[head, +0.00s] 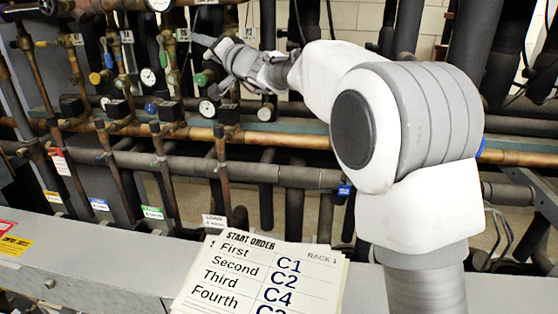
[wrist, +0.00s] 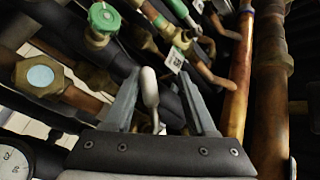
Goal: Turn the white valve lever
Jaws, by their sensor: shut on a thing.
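The white valve lever (wrist: 149,88) shows in the wrist view as a slim white handle with a rounded end, standing between the two grey fingers of my gripper (wrist: 160,76). My gripper is shut on it, though a gap shows beside the lever from this angle. In the head view my gripper (head: 222,62) reaches in among the pipes and valves at the upper middle. The lever cannot be clearly made out there, and its base is partly hidden in the wrist view.
A green-capped valve (wrist: 104,17) and a brass hex fitting (wrist: 40,75) lie left of the fingers, copper pipes (wrist: 240,75) to the right. Gauges (head: 207,107) and a long copper pipe (head: 270,137) lie below my gripper. A start-order sheet (head: 260,275) stands in front.

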